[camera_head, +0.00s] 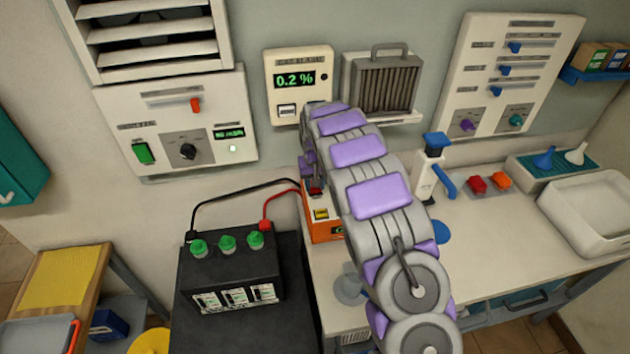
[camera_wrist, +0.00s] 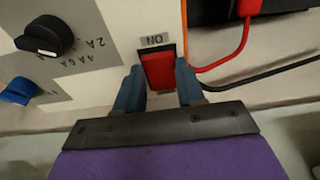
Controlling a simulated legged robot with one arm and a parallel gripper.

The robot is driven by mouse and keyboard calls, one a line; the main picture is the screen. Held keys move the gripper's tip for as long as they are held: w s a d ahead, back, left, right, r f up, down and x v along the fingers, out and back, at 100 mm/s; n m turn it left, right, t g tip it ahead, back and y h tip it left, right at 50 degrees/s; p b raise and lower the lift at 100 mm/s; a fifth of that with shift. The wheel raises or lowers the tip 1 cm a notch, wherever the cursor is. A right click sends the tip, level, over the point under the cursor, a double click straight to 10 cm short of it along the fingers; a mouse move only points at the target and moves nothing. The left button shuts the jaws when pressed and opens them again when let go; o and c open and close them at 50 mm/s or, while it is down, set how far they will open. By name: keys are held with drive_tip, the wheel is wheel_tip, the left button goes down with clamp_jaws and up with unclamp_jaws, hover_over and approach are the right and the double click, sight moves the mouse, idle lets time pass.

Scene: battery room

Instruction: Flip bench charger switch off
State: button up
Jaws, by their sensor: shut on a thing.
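In the wrist view, the red rocker switch (camera_wrist: 158,71) is set in the light front panel of the bench charger (camera_wrist: 111,21), beside an upside-down "ON" label (camera_wrist: 155,40). My gripper (camera_wrist: 158,88) has one blue-grey finger on each side of the switch and is shut on it. In the head view, the orange charger (camera_head: 319,231) stands on the bench's left end, beside the black battery (camera_head: 231,264). My arm covers part of it, and my fingertips cannot be made out there.
Red and black leads (camera_head: 265,224) run from the battery to the charger. On the charger panel are a black knob (camera_wrist: 45,37) and a blue knob (camera_wrist: 20,90). A blue-and-white dispenser (camera_head: 428,172) stands right of my arm.

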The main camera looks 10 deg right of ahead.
drive_tip(key=o, duration=1)
drive_tip(key=shift+o, duration=0.2)
wheel_tip(320, 180, up, 17)
drive_tip(key=s+p, duration=0.2)
drive_tip(key=shift+s+a+r, duration=0.1)
drive_tip(key=s+d+r+g+b, duration=0.1)
drive_tip(key=s+r, duration=0.2)
drive_tip(key=s, duration=0.9)
drive_tip(key=s+d+r+g, duration=0.1)
drive_tip(key=s+r, duration=0.1)
drive_tip(key=s, duration=1)
drive_tip(key=s+a+f, duration=0.1)
drive_tip(key=s+f, duration=0.1)
drive_tip(key=s, duration=1.1)
drive_tip(key=s+a+f+g+b, duration=0.1)
drive_tip(key=s+f, duration=0.2)
drive_tip(key=s, duration=1)
